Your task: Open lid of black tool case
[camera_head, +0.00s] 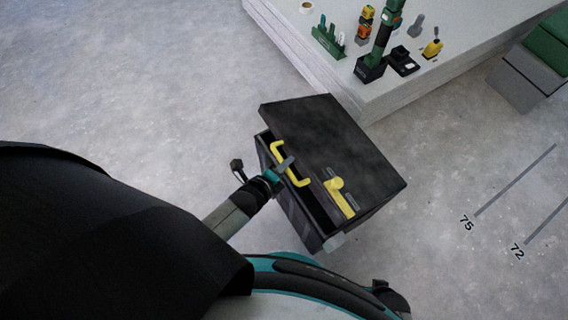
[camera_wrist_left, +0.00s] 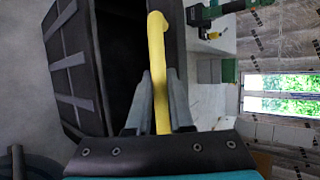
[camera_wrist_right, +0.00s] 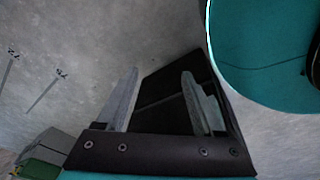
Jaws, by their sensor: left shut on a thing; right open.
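The black tool case (camera_head: 296,205) stands on the floor in front of me. Its black lid (camera_head: 335,140) is tilted up a little, with a dark gap along the near edge. A yellow handle (camera_head: 289,165) and a yellow latch (camera_head: 340,197) sit on the lid's near side. My left gripper (camera_head: 284,168) is shut on the yellow handle, which also shows between its fingers in the left wrist view (camera_wrist_left: 157,60). That view looks into the dark opening under the lid. My right gripper (camera_wrist_right: 160,100) is open and empty, with a dark side of the case beyond its fingers.
A pale stack of panels (camera_head: 410,85) with tools and small items on top stands behind the case. A green and grey box (camera_head: 528,75) is at the far right. Floor to the left and right of the case is clear, with markings at right.

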